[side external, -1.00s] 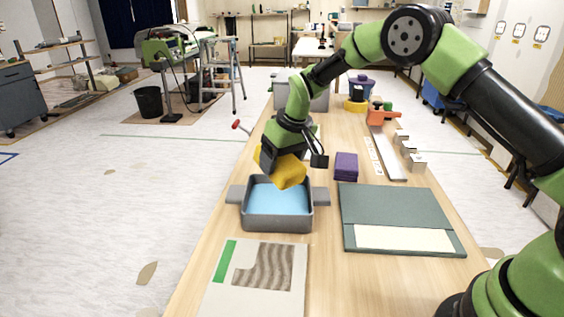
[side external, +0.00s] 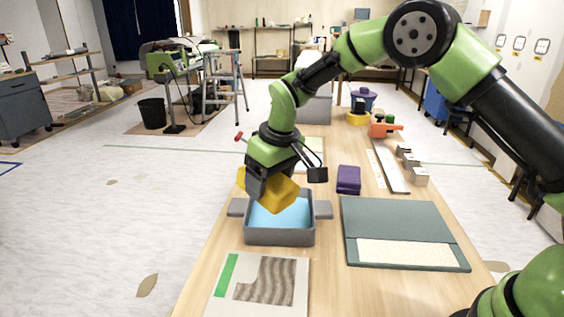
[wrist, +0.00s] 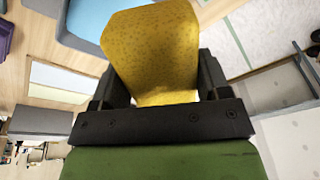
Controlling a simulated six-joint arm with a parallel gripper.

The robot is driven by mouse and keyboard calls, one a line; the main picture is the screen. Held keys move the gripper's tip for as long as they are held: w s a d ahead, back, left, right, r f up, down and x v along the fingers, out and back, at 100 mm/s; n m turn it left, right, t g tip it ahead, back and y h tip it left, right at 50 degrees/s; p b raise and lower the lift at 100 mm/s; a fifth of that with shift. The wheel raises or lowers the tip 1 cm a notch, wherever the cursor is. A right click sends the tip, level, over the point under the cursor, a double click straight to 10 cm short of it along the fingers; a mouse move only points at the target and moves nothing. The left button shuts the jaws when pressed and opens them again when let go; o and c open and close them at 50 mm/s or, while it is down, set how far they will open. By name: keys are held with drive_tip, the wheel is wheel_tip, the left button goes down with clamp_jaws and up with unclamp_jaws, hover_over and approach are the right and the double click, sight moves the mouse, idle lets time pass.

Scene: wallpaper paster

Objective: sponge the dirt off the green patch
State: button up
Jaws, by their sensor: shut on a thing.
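A yellow sponge (side external: 279,193) is held between the jaws of my gripper (side external: 268,182), just above the grey basin (side external: 280,238) of blue water (side external: 275,213). In the wrist view the sponge (wrist: 152,50) fills the space between the two dark fingers (wrist: 158,90). The green patch (side external: 226,275) is a strip at the left of a pale board (side external: 258,307) at the near end of the table. Beside it on that board is a brown wavy-striped patch (side external: 267,281). I cannot make out dirt on the green strip at this size.
A purple block (side external: 348,180) stands right of the basin. A dark green folder-like board with a pale strip (side external: 405,219) lies at the right. Metal blocks and a long strip (side external: 391,168) lie farther back. Bare wood separates basin and pale board.

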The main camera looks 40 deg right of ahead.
sight(269, 278)
drive_tip(key=s+a+f+n+g+h, duration=0.1)
drive_tip(key=s+a+n, duration=0.5)
drive_tip(key=s+a, duration=0.6)
drive_tip(key=shift+s+f+n+g, duration=0.4)
drive_tip(key=shift+s+f+g, duration=0.3)
drive_tip(key=shift+s+f, duration=0.1)
drive_tip(key=shift+f, duration=3.25)
drive_tip(key=shift+f, duration=1.25)
drive_tip(key=shift+w+d, duration=2.8)
drive_tip(key=shift+w, duration=0.05)
drive_tip(key=shift+w+d, duration=0.15)
